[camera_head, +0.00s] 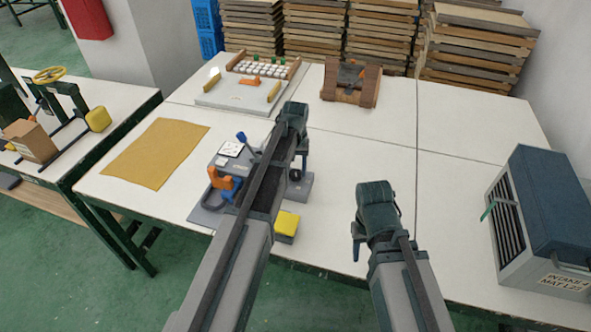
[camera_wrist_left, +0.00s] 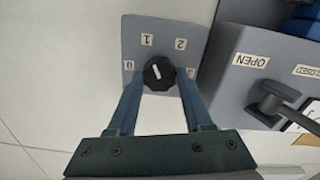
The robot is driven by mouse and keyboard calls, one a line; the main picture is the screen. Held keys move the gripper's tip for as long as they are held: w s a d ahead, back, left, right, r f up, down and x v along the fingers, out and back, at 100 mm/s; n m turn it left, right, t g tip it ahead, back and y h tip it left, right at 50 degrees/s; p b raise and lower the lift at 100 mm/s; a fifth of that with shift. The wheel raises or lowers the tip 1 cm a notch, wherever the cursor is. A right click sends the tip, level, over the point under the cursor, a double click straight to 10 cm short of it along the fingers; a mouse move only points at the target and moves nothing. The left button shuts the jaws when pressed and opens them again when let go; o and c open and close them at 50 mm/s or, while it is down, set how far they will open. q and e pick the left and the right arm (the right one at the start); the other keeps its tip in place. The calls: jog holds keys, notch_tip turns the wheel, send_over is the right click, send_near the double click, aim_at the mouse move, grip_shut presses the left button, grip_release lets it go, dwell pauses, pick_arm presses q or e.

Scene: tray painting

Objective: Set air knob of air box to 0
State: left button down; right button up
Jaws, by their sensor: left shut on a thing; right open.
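The air knob (camera_wrist_left: 158,73) is black and round with a short white pointer line. It sits on a grey panel of the air box (camera_wrist_left: 135,30) in the left wrist view, with labels 1 and 2 above it, 0 at left and a partly covered one at right. The pointer leans up and left, nearest the 1. My left gripper (camera_wrist_left: 158,76) has its blue fingers closed on both sides of the knob. In the head view the air box (camera_head: 300,188) is mostly hidden behind my left gripper (camera_head: 296,172). My right gripper (camera_head: 357,243) is open and empty above the table.
A box marked OPEN with a dark lever (camera_wrist_left: 275,102) stands close right of the knob panel. A yellow block (camera_head: 286,223) is near my left arm. A blue-topped machine (camera_head: 545,210) stands at right; a yellow mat (camera_head: 155,152) lies at left. The table's middle right is clear.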

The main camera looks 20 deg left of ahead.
aim_at(295, 172)
pick_arm(q)
jog(key=n, duration=1.2)
jog(key=shift+n, duration=0.3)
dwell(0.3)
jog(key=shift+c, duration=1.5)
grip_release()
jog(key=shift+r, duration=0.1)
notch_tip(295, 172, up, 14)
jog(key=p, duration=1.4)
pick_arm(e)
notch_tip(295, 172, up, 14)
